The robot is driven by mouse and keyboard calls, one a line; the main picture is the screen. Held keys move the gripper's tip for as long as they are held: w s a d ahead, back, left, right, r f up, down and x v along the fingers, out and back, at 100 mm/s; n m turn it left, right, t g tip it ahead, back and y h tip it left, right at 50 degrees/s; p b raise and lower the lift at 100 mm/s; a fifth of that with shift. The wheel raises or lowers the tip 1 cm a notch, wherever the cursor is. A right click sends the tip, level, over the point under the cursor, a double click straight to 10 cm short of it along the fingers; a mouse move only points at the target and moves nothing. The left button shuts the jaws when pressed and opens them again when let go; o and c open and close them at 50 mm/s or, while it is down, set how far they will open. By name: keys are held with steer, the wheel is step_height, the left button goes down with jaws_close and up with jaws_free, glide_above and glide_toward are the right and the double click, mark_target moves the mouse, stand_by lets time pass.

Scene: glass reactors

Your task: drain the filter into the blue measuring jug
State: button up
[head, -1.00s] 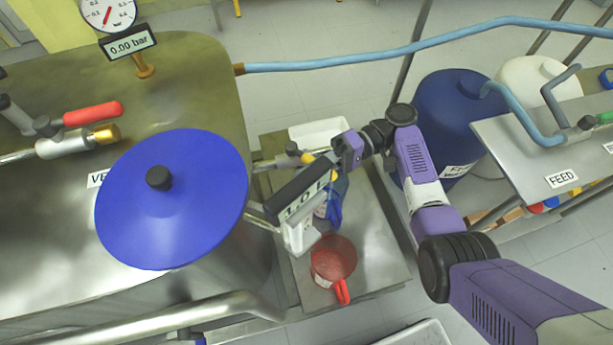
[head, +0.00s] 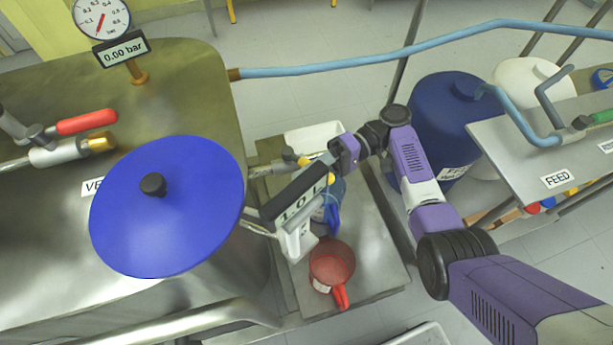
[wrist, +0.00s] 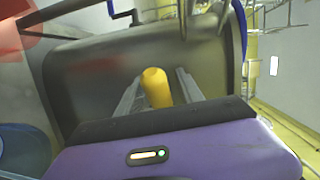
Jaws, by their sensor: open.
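The blue measuring jug (head: 328,214) stands on the low steel shelf below the filter outlet, partly hidden by my wrist and the volume readout. The filter vessel with its round blue lid (head: 170,215) is at the left. A yellow valve handle (wrist: 157,88) shows in the wrist view between the two fingers of my gripper (wrist: 158,76). The fingers are open, one on each side of it, with gaps visible. In the head view my gripper (head: 322,165) is above the blue jug, its fingers mostly hidden behind the readout.
A readout marked 1.0 L (head: 298,198) hangs beside the vessel. A red jug (head: 331,264) stands in front of the blue jug on the shelf (head: 375,270). A white tub (head: 313,136) is behind. A blue drum (head: 445,125) and the FEED table (head: 535,160) are right.

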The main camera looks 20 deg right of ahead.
steer(key=v, duration=0.7)
steer(key=shift+d, duration=0.4)
